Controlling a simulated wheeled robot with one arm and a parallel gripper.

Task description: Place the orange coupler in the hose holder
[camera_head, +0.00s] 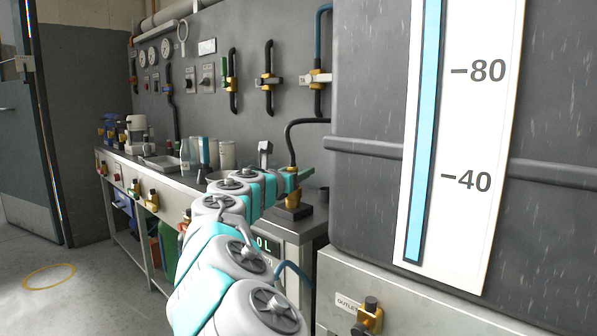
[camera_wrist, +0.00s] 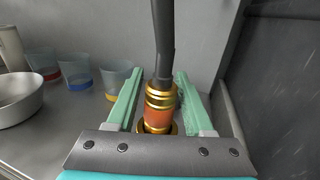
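The orange coupler (camera_wrist: 160,112), with gold rings, is upright in the wrist view, and a black hose (camera_wrist: 163,40) rises from its top. My gripper (camera_wrist: 160,85) has its two green fingers on either side of the coupler, with narrow gaps showing, so it looks open around it. In the head view my gripper (camera_head: 294,174) is at the coupler above a dark block (camera_head: 292,212) on the counter's end. The coupler there is partly hidden by the fingers. I cannot tell which fixture is the hose holder; wall brackets (camera_head: 317,78) hold several dark hoses.
A large grey tank (camera_head: 375,90) with a level scale stands close on the right. Clear cups (camera_wrist: 80,70) with coloured bases and a metal bowl (camera_wrist: 18,98) stand left of the gripper. An outlet valve (camera_head: 369,315) juts out below the tank. The floor at left is clear.

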